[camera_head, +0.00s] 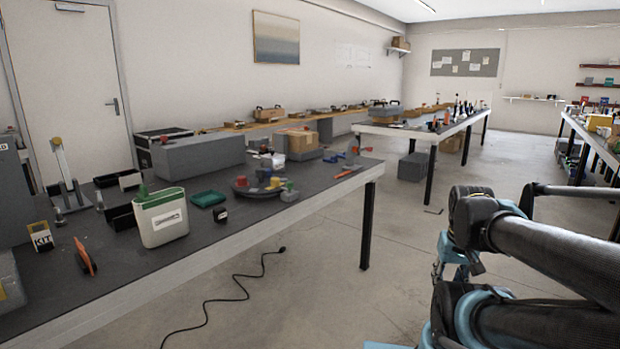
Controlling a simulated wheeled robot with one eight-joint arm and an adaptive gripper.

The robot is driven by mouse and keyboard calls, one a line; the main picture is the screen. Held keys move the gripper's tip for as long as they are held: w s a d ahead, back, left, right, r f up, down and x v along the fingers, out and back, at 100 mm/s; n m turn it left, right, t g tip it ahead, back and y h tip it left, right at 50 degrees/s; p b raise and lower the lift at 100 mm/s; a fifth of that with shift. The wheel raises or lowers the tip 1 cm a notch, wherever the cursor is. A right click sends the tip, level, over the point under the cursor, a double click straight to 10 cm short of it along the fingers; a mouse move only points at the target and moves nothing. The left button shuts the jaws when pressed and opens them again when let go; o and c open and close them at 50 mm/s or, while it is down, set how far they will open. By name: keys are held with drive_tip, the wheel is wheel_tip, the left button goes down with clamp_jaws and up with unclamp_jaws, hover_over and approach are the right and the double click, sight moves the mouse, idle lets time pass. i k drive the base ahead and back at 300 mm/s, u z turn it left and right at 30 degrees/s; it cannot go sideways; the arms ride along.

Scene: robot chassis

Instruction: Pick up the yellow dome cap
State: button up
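A small yellow piece (275,183), which looks like the yellow dome cap, sits among red, green and blue pieces on a round dark tray (242,191). The tray is on the near grey workbench (215,240), left of the picture's middle. The piece is small, and its exact shape is hard to make out. My arm (550,255) is folded at the lower right, over the floor and well away from the bench. Its end is bunched up with dark and light-blue links, and I cannot make out the fingers. Nothing of mine touches the yellow piece.
A black cable (236,298) lies on the floor. Open floor separates my arm from the bench.

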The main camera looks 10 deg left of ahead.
sight(274, 181)
drive_tip(key=u, duration=0.3)
drive_tip(key=i, duration=1.1)
drive_tip(key=u, duration=0.7)
